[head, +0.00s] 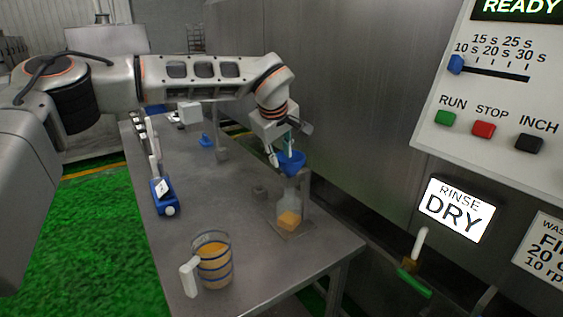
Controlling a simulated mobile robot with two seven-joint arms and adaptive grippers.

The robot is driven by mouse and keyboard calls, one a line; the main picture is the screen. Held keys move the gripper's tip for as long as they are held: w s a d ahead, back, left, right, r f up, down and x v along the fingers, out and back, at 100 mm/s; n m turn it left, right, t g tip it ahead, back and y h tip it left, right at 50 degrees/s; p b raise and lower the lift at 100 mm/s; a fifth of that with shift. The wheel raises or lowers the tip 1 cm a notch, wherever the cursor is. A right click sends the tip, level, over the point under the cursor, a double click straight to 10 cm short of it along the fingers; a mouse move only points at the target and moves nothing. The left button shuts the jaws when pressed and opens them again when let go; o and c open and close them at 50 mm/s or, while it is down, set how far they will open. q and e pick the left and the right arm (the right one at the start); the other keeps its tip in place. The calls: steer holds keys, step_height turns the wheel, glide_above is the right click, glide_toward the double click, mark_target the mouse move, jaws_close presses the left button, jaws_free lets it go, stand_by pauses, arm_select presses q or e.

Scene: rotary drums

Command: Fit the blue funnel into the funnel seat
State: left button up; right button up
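The blue funnel (292,163) is directly below my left gripper (288,146), above a clear vessel (289,196) with orange contents at its bottom. The gripper's fingers are close around the funnel's upper part. I cannot tell whether they grip it or stand apart from it. The funnel looks roughly upright. A slim metal stand (306,190) rises beside the vessel. The funnel seat at its top is mostly hidden by the funnel, and I cannot tell whether the funnel rests in it. My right gripper is not in view.
A clear jug (214,262) with orange contents stands at the table's front. A blue-and-white device (163,194) lies on the left side. A small blue object (206,140) stands farther back. A control panel (497,100) is on the right wall. The table's middle is largely clear.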

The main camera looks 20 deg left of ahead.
arm_select(q)
steer(key=v, duration=0.7)
steer(key=shift+s+r, duration=0.15)
steer(key=shift+r, duration=0.1)
steer(key=shift+f, duration=0.1)
